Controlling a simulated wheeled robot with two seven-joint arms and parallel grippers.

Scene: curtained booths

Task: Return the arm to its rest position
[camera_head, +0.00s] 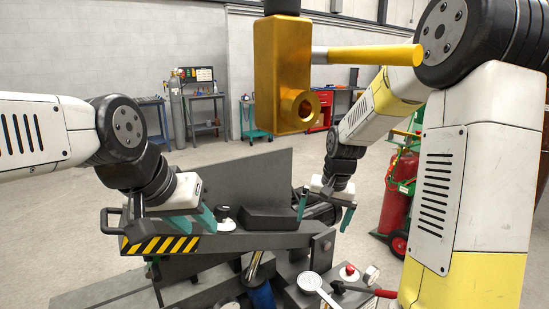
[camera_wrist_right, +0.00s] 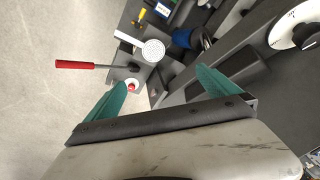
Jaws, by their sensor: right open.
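My right gripper (camera_head: 326,217) hangs at the right of the dark machine (camera_head: 250,241) in the head view, its teal fingers spread and nothing between them. In the right wrist view my right gripper (camera_wrist_right: 161,76) is also open and empty, above a white round-headed tool (camera_wrist_right: 152,50) and a red button (camera_wrist_right: 132,85). My left gripper (camera_head: 200,225) is over the left part of the machine, by the yellow-black striped edge (camera_head: 160,245). Its teal fingers stand apart with no object seen between them.
A yellow hammer-like body (camera_head: 282,70) hangs at the top. A red cylinder (camera_head: 399,190) on a cart stands at right. Open floor (camera_head: 60,230) lies left.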

